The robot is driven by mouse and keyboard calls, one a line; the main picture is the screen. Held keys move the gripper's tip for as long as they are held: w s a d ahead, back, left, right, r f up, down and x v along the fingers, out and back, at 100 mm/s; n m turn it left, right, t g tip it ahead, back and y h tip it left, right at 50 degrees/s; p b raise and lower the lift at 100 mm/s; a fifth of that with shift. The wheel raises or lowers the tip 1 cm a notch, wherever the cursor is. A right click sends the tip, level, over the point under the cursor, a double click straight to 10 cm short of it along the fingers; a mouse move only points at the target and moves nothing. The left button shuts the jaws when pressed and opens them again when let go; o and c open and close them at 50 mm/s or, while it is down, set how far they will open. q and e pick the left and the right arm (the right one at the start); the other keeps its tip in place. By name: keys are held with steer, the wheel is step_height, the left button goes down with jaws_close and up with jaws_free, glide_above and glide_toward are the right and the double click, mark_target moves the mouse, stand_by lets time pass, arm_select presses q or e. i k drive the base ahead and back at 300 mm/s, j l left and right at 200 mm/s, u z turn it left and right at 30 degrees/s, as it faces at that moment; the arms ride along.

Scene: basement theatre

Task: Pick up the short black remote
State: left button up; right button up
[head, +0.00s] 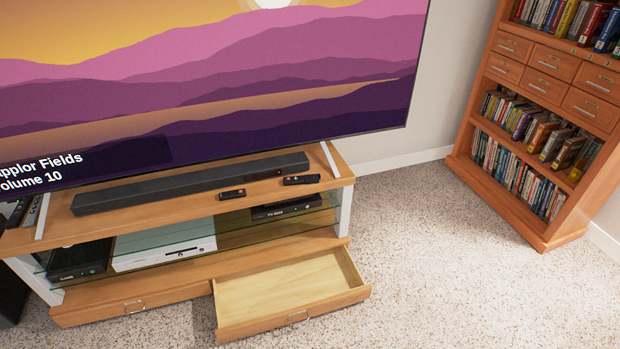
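Two small black remotes lie on the wooden top of the TV stand (110,225), in front of the soundbar. The shorter-looking black remote (232,194) is the left one of the pair, near the front edge. A longer-looking black remote (301,180) lies to its right. More dark, remote-like things (33,210) are at the stand's far left end, partly cut off by the picture edge. Neither of my grippers shows in the head view.
A long black soundbar (195,183) lies behind the two remotes, under a large TV (230,100). An empty drawer (290,290) juts out below the stand. A bookcase (545,120) stands at the right. Carpet (450,260) between is clear.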

mark_target(300, 180)
steer(key=i+l+z, duration=0.2)
steer(key=z, duration=0.2)
steer(key=i+l+z, duration=0.2)
steer(key=z, duration=0.15)
steer(key=i+l+z, duration=0.1)
steer(key=i+z, duration=0.65)
steer(key=i+l+z, duration=0.15)
steer(key=i+z, duration=0.15)
steer(key=i, duration=0.3)
steer(key=i+u, duration=0.2)
steer(key=u, duration=0.2)
steer(key=i+u, duration=0.2)
steer(key=u, duration=0.25)
steer(key=i+l+u, duration=0.15)
steer(key=u, duration=0.25)
steer(key=i+u, duration=0.1)
steer(key=u, duration=0.3)
steer(key=i+l+u, duration=0.1)
steer(key=u, duration=0.35)
steer(key=i+l+u, duration=0.1)
steer(key=u, duration=0.3)
steer(key=i+l+u, duration=0.1)
steer(key=u, duration=0.35)
steer(key=l+u, duration=0.15)
steer(key=u, duration=0.25)
